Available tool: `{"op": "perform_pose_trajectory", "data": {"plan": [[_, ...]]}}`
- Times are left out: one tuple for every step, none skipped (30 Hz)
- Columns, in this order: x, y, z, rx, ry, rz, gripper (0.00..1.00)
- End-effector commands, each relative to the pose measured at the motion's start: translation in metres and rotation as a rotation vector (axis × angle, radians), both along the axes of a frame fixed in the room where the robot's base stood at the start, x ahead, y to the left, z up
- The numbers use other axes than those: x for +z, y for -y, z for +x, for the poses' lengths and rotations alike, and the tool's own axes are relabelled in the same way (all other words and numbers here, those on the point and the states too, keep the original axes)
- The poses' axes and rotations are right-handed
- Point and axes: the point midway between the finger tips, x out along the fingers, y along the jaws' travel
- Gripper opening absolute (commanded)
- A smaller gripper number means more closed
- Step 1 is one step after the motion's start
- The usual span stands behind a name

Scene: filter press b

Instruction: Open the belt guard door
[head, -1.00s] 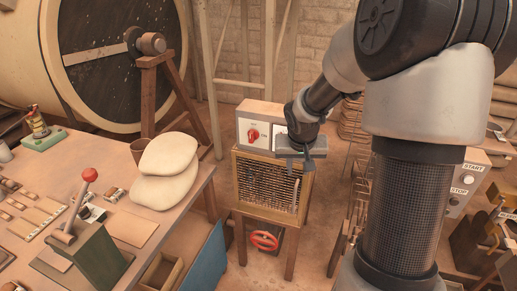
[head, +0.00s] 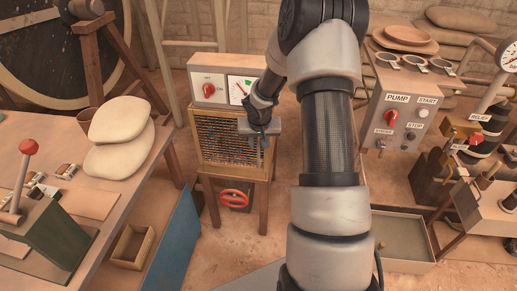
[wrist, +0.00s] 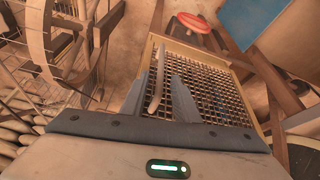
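The belt guard door (head: 228,148) is a wire-mesh panel in a yellow-tan frame below the switch box, and it looks shut. It also fills the middle of the wrist view (wrist: 215,95). Its light upright bar handle (wrist: 156,82) is near one side of the mesh. My gripper (head: 264,138) is at the door's upper right corner in the head view and hides part of that side. In the wrist view my gripper (wrist: 160,92) is open, and the handle shows between its two grey fingers, nearer the left one. I cannot tell how deep the handle sits between them.
The switch box (head: 222,90) with a red knob and a dial stands above the door. A red handwheel (head: 235,198) is below it. The workbench (head: 140,190) with two pale sacks (head: 118,140) is at left. The pump panel (head: 400,115) stands at right.

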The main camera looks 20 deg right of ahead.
Motion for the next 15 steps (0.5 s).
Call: {"op": "perform_pose_trajectory", "data": {"plan": [[-0.008,0.001,0.003,0.0,0.0,0.0,0.28],[-0.012,0.002,0.004,-0.001,-0.001,0.001,0.28],[-0.015,0.002,0.005,-0.001,-0.001,0.001,0.28],[-0.017,0.003,0.006,-0.001,0.0,0.0,0.28],[-0.019,0.003,0.007,0.0,0.0,0.0,0.28],[-0.021,0.004,0.008,0.0,0.001,0.0,0.28],[-0.022,0.004,0.009,0.0,0.001,0.0,0.28],[-0.023,0.004,0.009,0.0,0.001,0.0,0.28],[-0.023,0.004,0.009,0.0,0.001,0.0,0.28],[-0.024,0.004,0.009,0.0,0.001,0.0,0.28],[-0.024,0.004,0.01,0.0,0.001,0.0,0.28],[-0.024,0.004,0.01,0.0,0.001,0.0,0.28],[-0.023,0.004,0.01,0.0,0.001,0.0,0.28],[-0.023,0.004,0.01,0.0,0.001,0.0,0.28],[-0.023,0.004,0.01,0.0,0.001,0.0,0.28]]}}
